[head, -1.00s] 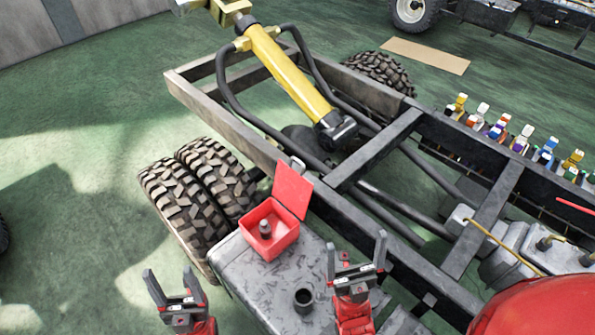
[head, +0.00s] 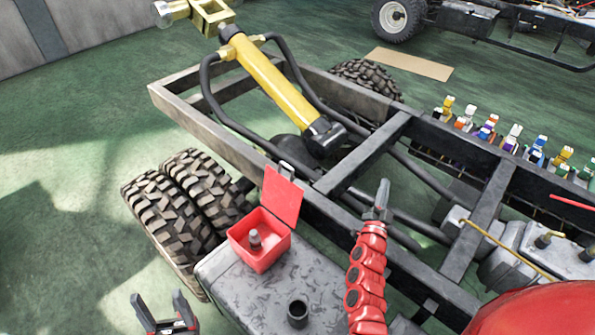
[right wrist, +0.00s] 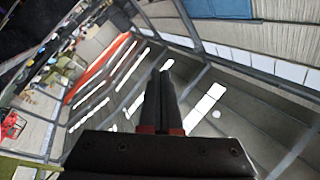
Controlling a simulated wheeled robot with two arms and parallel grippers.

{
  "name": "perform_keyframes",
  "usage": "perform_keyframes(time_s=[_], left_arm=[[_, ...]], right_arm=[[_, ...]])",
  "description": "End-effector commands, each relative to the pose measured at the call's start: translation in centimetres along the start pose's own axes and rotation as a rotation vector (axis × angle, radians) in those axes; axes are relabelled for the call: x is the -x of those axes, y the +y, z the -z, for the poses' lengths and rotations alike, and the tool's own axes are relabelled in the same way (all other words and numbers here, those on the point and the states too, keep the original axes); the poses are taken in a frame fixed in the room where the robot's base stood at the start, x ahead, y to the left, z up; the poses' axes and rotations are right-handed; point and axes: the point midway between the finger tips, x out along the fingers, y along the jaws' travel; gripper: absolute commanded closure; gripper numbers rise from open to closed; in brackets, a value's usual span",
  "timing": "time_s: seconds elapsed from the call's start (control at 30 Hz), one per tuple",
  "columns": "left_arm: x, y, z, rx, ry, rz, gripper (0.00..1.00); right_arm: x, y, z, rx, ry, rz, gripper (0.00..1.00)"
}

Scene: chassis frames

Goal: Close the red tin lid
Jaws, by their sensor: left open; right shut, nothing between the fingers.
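The red tin (head: 260,243) stands on a grey metal box top (head: 228,279). Its red lid (head: 283,195) is open, standing up at the tin's back right side. A dark grey cylindrical part (head: 255,239) is inside the tin. My right gripper (head: 382,196) is to the right of the lid, raised, and its fingers are shut with nothing between them. It also shows shut in the right wrist view (right wrist: 162,95). My left gripper (head: 160,305) is open and empty at the lower left, apart from the tin.
A black cup-like fitting (head: 298,313) stands on the box top in front of the tin. The chassis frame (head: 365,155) runs behind the lid. Tyres (head: 172,205) are at the left. A yellow cylinder (head: 270,78) lies behind. Coloured fittings (head: 490,128) line the right rail.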

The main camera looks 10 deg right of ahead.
Motion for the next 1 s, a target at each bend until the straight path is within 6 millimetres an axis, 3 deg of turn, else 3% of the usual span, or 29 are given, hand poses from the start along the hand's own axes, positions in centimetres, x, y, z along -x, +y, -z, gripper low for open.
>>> perform_keyframes(time_s=[0.03,0.17,0.27,0.4,0.57,0.73,0.9,1.0], left_arm=[[1.0,0.1,-0.2,0.0,0.0,0.0,0.35],[2.2,0.1,-0.4,0.0,0.0,0.0,0.35],[3.1,0.1,-0.5,0.0,0.0,0.0,0.35],[4.4,0.2,-0.8,0.0,0.0,0.0,0.35],[5.9,0.3,-1.0,0.0,0.0,0.0,0.35],[7.1,0.3,-1.2,0.0,0.0,0.0,0.35],[7.7,0.4,-1.3,0.0,0.0,0.0,0.35],[7.7,0.4,-1.3,0.0,0.0,0.0,0.35]], right_arm=[[-1.3,1.9,-2.0,-0.058,-0.07,-0.044,1.0],[-3.7,4.0,-7.3,-0.241,-0.297,-0.123,1.0],[-4.7,3.9,-10.8,-0.393,-0.471,-0.142,1.0],[-5.3,1.2,-13.6,-0.594,-0.714,-0.102,1.0],[-4.7,-4.1,-13.3,-0.791,-0.989,0.031,1.0],[-2.4,-9.3,-9.7,-0.908,-1.243,0.222,1.0],[-0.3,-12.0,-6.4,-0.94,-1.389,0.358,1.0],[0.4,-12.7,-5.7,-0.943,-1.428,0.391,1.0]])
